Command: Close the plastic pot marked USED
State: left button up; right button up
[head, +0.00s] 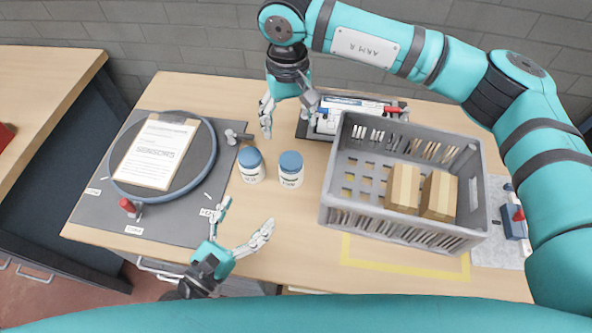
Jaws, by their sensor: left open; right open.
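Two white plastic pots with blue tops stand upright side by side on the wooden table: the left pot (251,167) and the right pot (290,171). Both have dark print on their labels, too small to read, so I cannot tell which is marked USED. A blue lid sits on top of each; I cannot tell how tight. My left gripper (246,217) is open and empty, in front of the pots at the table's near side. My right gripper (288,120) is open and empty, behind and above the pots, apart from them.
A grey crate (340,205) holding two cardboard boxes (421,192) stands right of the pots. A grey mat (95,205) at left carries a hose ring (214,155) and a clipboard (155,155). A device with blue and red parts (345,103) lies behind. Yellow tape (400,268) marks bare table in front.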

aim_at(284, 176)
pick_arm(q)
notch_tip(284, 176, down, 4)
jog(key=b, duration=0.3)
jog(key=shift+r, duration=0.1)
jog(key=shift+w+d+f+b, duration=0.1)
jog(key=shift+w+f+b, duration=0.05)
jog(key=shift+f+b, duration=0.55)
pick_arm(e)
notch_tip(284, 176, down, 5)
jog(key=shift+w+f, duration=0.1)
jog(key=shift+w, duration=0.05)
pick_arm(q)
jog(key=shift+r, duration=0.1)
jog(key=x, duration=1.7)
jog(key=shift+w, duration=0.15)
grip_shut()
pick_arm(e)
jog(key=shift+n, duration=2.3)
